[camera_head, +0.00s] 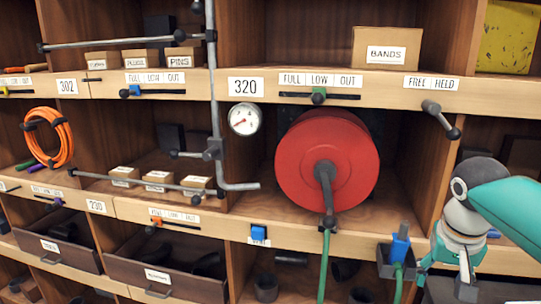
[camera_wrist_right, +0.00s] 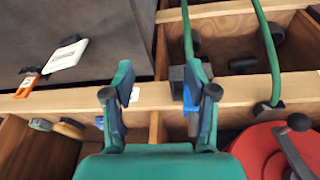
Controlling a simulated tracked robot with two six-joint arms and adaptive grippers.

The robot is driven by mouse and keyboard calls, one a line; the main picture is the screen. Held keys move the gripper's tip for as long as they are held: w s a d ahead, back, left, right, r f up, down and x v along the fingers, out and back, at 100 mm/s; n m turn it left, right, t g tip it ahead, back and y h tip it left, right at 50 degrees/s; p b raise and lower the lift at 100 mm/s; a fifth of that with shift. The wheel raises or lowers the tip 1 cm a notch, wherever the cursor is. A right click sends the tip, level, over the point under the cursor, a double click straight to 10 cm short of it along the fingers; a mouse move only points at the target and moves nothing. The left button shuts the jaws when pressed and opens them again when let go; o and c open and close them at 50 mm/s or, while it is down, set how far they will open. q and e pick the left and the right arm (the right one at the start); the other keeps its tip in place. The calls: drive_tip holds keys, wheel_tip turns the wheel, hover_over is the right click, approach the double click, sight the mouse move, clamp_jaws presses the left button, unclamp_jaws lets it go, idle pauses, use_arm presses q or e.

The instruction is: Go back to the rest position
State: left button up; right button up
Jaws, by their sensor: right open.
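My right gripper (camera_head: 447,277) is at the lower right of the head view, pointing down, just right of a grey holder (camera_head: 386,268) on the shelf edge with a blue hose nozzle (camera_head: 400,247) in it. In the right wrist view the two green fingers of the right gripper (camera_wrist_right: 160,80) stand wide apart with nothing held between them. A wooden shelf rail shows behind them. My left gripper is in neither view.
A red hose reel (camera_head: 328,160) sits in the middle compartment; its green hose (camera_head: 324,265) hangs in front of the lower shelf. A grey pipe (camera_head: 216,110) with a gauge (camera_head: 244,119) stands left of it. A capped lever (camera_head: 440,118) sticks out at upper right.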

drive_tip(key=s+a+f+n+g+y, duration=0.1)
drive_tip(key=s+a+f+g, duration=0.1)
drive_tip(key=f, duration=0.8)
drive_tip(key=s+a+f+g, duration=0.2)
drive_tip(key=a+f, duration=0.1)
drive_tip(key=f, duration=0.7)
drive_tip(key=s+a+f+n+g+y, duration=0.1)
drive_tip(key=s+a+f+g, duration=0.15)
drive_tip(key=f, duration=0.65)
drive_tip(key=s+a+f+y, duration=0.2)
drive_tip(key=s+a+f, duration=0.4)
drive_tip(key=s+f, duration=0.2)
drive_tip(key=s+a+f+y, duration=0.2)
drive_tip(key=s+a+f, duration=0.4)
drive_tip(key=s+f, duration=0.25)
drive_tip(key=w+t, duration=0.4)
drive_tip(key=shift+w+d+f+t, duration=0.15)
drive_tip(key=shift+d+f+t, duration=0.1)
drive_tip(key=shift+d+t, duration=0.1)
